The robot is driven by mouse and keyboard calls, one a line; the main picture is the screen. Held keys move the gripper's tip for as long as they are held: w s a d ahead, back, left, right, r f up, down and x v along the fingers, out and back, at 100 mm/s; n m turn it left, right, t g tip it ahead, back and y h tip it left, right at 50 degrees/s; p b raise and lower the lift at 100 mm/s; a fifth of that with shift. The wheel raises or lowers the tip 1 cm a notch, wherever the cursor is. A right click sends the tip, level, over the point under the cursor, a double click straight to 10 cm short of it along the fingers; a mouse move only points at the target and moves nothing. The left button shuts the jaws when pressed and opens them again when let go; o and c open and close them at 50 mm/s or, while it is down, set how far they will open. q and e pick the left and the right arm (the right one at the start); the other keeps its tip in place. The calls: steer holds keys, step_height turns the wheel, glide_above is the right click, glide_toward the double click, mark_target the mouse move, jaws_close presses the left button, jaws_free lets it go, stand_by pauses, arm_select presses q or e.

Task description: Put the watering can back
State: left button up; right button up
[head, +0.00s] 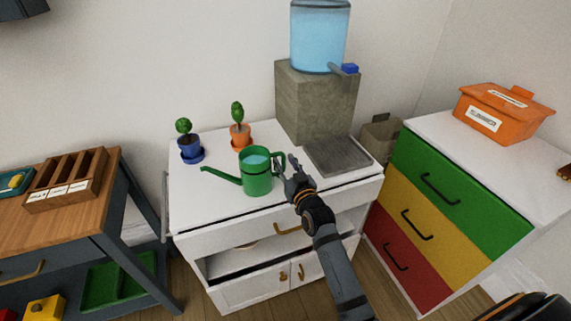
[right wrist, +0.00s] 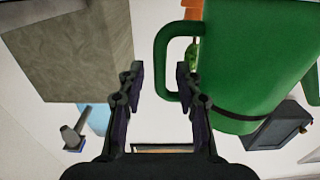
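The green watering can (head: 257,172) stands upright on the white cabinet top, spout to the left and handle to the right. Its open top shows light blue inside. My right gripper (head: 287,170) is at the handle side of the can. In the right wrist view, my right gripper (right wrist: 160,82) is open, and the handle (right wrist: 161,62) of the can lies in line with the gap between its fingers. The right finger overlaps the handle's loop in the picture. I cannot tell whether either finger touches it. My left gripper is not in view.
A blue-potted plant (head: 191,150) and an orange-potted plant (head: 240,132) stand behind the can. A water dispenser on a stone block (head: 315,105) and a grey drain tray (head: 337,156) are behind right. A coloured drawer unit (head: 440,195) stands right, a wooden workbench (head: 85,215) left.

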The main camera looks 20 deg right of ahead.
steer(key=shift+r, duration=0.25)
steer(key=s, duration=1.2)
steer(key=shift+d+b, duration=0.2)
steer(key=shift+b, duration=0.1)
steer(key=shift+f, duration=0.15)
